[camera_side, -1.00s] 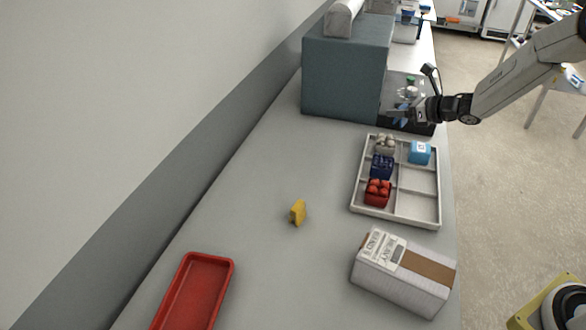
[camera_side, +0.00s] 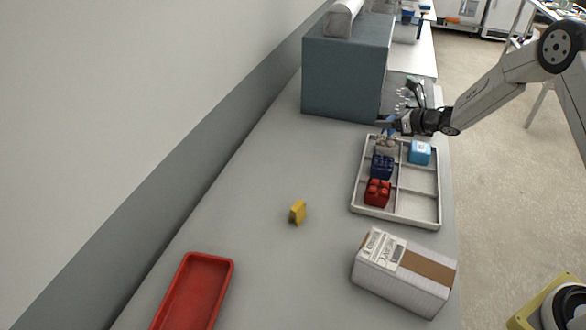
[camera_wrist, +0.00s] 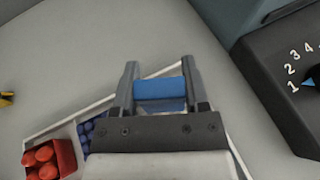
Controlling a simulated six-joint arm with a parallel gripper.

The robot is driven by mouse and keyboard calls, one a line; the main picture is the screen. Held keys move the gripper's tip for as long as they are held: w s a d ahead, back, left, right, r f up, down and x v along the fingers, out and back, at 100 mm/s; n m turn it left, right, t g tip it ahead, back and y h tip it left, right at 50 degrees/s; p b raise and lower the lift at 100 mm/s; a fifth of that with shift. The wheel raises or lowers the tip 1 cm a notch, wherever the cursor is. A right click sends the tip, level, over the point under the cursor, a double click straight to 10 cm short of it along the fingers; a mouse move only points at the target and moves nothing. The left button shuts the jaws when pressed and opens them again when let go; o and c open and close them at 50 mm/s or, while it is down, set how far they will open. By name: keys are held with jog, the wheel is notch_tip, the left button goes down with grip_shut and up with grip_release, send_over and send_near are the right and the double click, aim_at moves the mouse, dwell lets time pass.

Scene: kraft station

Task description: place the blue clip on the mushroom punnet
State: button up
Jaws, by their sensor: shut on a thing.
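My gripper (camera_wrist: 160,82) is shut on the blue clip (camera_wrist: 160,90), which lies across between the two fingers in the wrist view. In the side view the clip (camera_side: 387,127) shows as a small blue piece at my gripper (camera_side: 390,126), close above the mushroom punnet (camera_side: 386,147). The punnet, with pale mushrooms, sits in the far left compartment of the white divided tray (camera_side: 440,200). It is partly covered by the clip and fingers in the side view. I cannot tell whether the clip touches it. In the wrist view the punnet is hidden.
The tray also holds a dark blue punnet (camera_side: 382,166), a red punnet (camera_side: 378,192) and a light blue box (camera_side: 420,152). A large grey-blue block (camera_side: 345,80) stands behind. A yellow piece (camera_side: 297,212), a red tray (camera_side: 232,265) and a parcel (camera_side: 400,275) lie nearer.

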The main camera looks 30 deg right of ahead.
jog(key=shift+f, duration=1)
jog(key=shift+f, duration=0.15)
jog(key=o, duration=1.2)
jog(key=shift+s+d+r, duration=0.15)
jog(key=shift+s+r, duration=0.2)
jog(key=v, duration=1.1)
jog(key=shift+s, duration=0.1)
